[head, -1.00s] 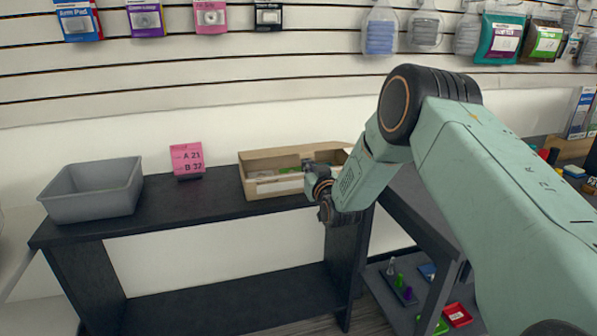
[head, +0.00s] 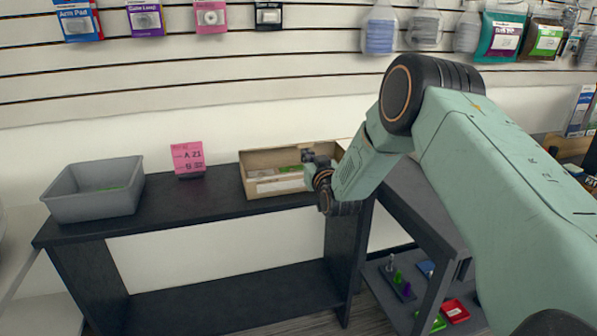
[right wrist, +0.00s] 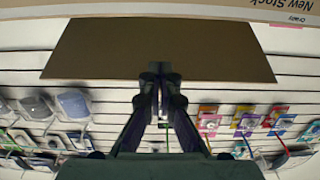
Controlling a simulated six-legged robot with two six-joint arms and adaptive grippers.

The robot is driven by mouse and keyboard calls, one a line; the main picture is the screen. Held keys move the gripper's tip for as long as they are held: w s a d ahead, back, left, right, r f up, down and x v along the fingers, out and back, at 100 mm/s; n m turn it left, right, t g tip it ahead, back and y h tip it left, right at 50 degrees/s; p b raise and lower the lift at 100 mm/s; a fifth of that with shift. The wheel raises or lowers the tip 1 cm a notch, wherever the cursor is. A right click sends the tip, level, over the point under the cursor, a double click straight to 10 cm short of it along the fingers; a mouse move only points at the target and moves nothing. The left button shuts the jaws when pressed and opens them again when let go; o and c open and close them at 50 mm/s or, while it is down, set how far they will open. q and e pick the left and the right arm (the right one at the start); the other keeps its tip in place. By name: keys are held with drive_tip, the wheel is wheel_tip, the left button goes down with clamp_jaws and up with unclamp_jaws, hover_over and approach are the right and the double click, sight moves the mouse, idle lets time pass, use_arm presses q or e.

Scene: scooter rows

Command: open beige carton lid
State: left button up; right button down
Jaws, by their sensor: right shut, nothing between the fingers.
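The beige carton (head: 262,190) sits on the right end of the dark shelf top. Its top looks open in the head view, with green and pale contents (head: 288,169) showing inside. My right gripper (head: 308,156) is shut and empty at the carton's right part, and it hides some of that side. In the right wrist view the shut fingers (right wrist: 160,76) overlap the lower edge of a plain brown panel (right wrist: 95,55). Whether they touch it I cannot tell. A carton edge (right wrist: 225,10) with upside-down "New Stock" print crosses the top. My left gripper is out of view.
A grey bin (head: 97,206) stands at the shelf's left end, and a pink sign (head: 187,157) stands between it and the carton. The dark shelf top (head: 170,205) is clear there. A slatted wall with hanging packages rises behind. Another grey table (head: 425,215) adjoins at right.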

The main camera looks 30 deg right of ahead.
drive_tip(key=r+p, duration=0.1)
drive_tip(key=r, duration=0.2)
drive_tip(key=shift+w+r+p, duration=0.1)
drive_tip(key=shift+w+p, duration=0.25)
drive_tip(key=shift+p, duration=0.05)
idle(0.4)
drive_tip(key=shift+w+d+r, duration=0.25)
drive_tip(key=shift+w+r, duration=0.6)
drive_tip(key=shift+w+d+r, duration=0.2)
drive_tip(key=shift+w+r, duration=0.65)
drive_tip(key=shift+w, duration=0.1)
drive_tip(key=shift+r+b+x, duration=0.2)
drive_tip(key=shift+b+x, duration=0.5)
drive_tip(key=shift+x, duration=0.2)
drive_tip(key=shift+r+b+x, duration=0.15)
drive_tip(key=shift+b+x, duration=0.5)
drive_tip(key=shift+x, duration=0.2)
drive_tip(key=shift+w+d+r+b, duration=0.15)
drive_tip(key=shift+w+r+b, duration=0.1)
drive_tip(key=shift+w+b, duration=0.3)
